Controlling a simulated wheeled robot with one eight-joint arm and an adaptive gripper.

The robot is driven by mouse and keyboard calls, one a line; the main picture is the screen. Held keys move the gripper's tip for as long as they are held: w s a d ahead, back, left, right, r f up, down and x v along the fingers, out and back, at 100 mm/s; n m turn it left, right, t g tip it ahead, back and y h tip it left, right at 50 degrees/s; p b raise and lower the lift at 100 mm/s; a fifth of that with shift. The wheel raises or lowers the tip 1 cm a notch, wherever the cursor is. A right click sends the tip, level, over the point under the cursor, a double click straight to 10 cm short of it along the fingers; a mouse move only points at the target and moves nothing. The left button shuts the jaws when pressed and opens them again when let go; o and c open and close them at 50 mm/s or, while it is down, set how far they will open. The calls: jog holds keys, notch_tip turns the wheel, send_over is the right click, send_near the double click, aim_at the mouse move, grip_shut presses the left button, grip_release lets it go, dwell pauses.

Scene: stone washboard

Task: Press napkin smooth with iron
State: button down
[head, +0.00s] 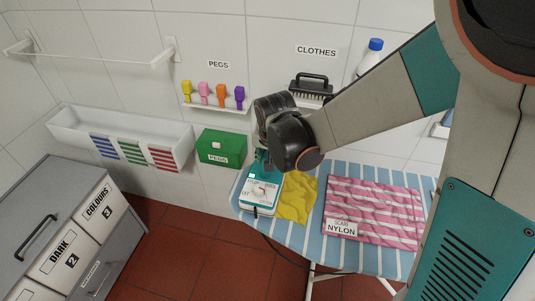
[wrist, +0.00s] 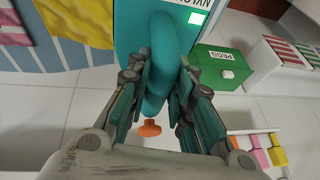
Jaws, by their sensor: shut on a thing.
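A teal and white iron (head: 262,195) with a dial on its face is at the left end of the blue-striped ironing board (head: 312,262). My gripper (head: 264,150) is above it, and in the wrist view the fingers (wrist: 160,95) are shut around its teal handle (wrist: 176,50). A small green light (wrist: 197,18) shows on the iron. The crumpled yellow napkin (head: 299,197) lies just right of the iron; it also shows in the wrist view (wrist: 62,22). I cannot tell whether the iron touches the board or overlaps the napkin's edge.
A pink-striped scarf (head: 375,207) labelled nylon lies on the board right of the napkin. A green peg box (head: 221,148) and white trough (head: 70,125) are left. A brush (head: 311,88) and bottle (head: 370,55) stand behind. A dark cord (head: 285,255) hangs over the board's front.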

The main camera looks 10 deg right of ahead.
jog(key=shift+r, duration=0.15)
dwell(0.3)
jog(key=shift+r+p, duration=1.85)
jog(key=shift+r, duration=0.6)
